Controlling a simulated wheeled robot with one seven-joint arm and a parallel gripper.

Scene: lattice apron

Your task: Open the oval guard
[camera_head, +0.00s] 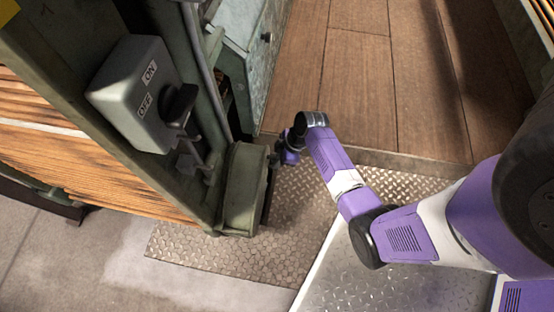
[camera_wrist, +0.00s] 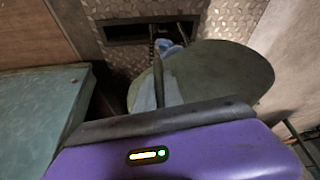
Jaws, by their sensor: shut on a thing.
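The oval guard (camera_head: 243,190) is a dull green rounded cover at the lower end of the green machine frame, seen nearly edge-on in the head view. In the wrist view the guard (camera_wrist: 222,78) is a broad green oval face. My gripper (camera_head: 278,154) is at the guard's upper right side in the head view. In the wrist view my gripper (camera_wrist: 158,88) is shut around a thin upright piece at the guard's left part. The exact contact is partly hidden by the fingers.
A grey ON/OFF switch box (camera_head: 133,92) with a black knob is on the frame. A pale green cabinet (camera_head: 247,35) stands behind, and shows at left in the wrist view (camera_wrist: 38,115). Patterned metal plate (camera_head: 300,205) and wooden floor (camera_head: 355,75) lie to the right.

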